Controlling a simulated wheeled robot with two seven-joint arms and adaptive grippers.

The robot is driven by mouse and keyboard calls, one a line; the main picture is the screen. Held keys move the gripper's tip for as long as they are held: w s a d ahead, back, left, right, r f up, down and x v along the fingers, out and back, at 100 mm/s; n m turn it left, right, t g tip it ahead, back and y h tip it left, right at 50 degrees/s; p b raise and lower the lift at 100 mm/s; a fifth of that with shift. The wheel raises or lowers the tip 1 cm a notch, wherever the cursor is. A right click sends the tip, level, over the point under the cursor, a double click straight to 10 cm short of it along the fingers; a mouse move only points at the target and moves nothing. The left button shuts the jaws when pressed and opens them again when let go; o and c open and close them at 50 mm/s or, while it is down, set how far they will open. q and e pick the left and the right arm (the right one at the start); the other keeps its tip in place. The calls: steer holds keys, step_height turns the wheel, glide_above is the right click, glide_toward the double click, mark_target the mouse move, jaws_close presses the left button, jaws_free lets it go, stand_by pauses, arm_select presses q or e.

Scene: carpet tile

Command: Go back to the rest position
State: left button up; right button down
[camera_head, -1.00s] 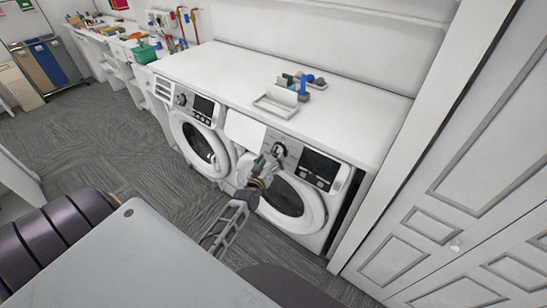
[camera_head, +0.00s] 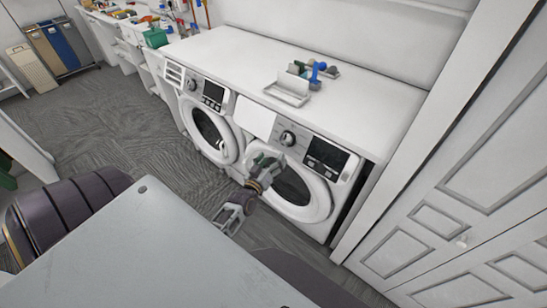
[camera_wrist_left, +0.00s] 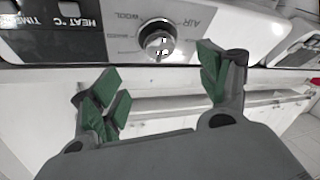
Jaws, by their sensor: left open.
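My left gripper (camera_head: 262,163) is in front of the right-hand washing machine (camera_head: 335,190), below its dial (camera_head: 287,138). In the left wrist view its green-padded fingers (camera_wrist_left: 160,90) are spread apart with nothing between them. The dial also shows in the left wrist view (camera_wrist_left: 157,38), beyond the fingertips and apart from them. The machine's round door looks closed. My right gripper is in neither view.
A second washing machine (camera_head: 207,120) stands to the left. A white counter (camera_head: 230,62) above holds a white tray (camera_head: 287,92) and small blue and green items. White panelled doors (camera_head: 450,200) stand at right. Carpet (camera_head: 90,125) is clear at left.

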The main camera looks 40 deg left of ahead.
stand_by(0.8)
arm_select(q)
steer(key=s+d+f+m+g+h, duration=0.1)
steer(key=s+d+f+m+g, duration=0.15)
steer(key=s+f, duration=0.6)
steer(key=s+d+f+m+g, duration=0.1)
steer(key=s+f+g, duration=0.2)
steer(key=f, duration=1.1)
steer(key=s+d+f+m+g+h, duration=0.1)
steer(key=s+d+f+g, duration=0.15)
steer(key=s+f, duration=0.65)
steer(key=s+d+f+m+g+b, duration=0.1)
steer(key=s+f+g, duration=0.3)
steer(key=s+f, duration=0.6)
steer(key=s+d+f+m+g+h, duration=0.1)
steer(key=s+d+f+m+g, duration=0.2)
steer(key=s+f, duration=0.8)
steer(key=shift+s+d+f+g+b, duration=0.35)
steer(key=shift+s+d+g, duration=0.3)
steer(key=shift+s, duration=1.35)
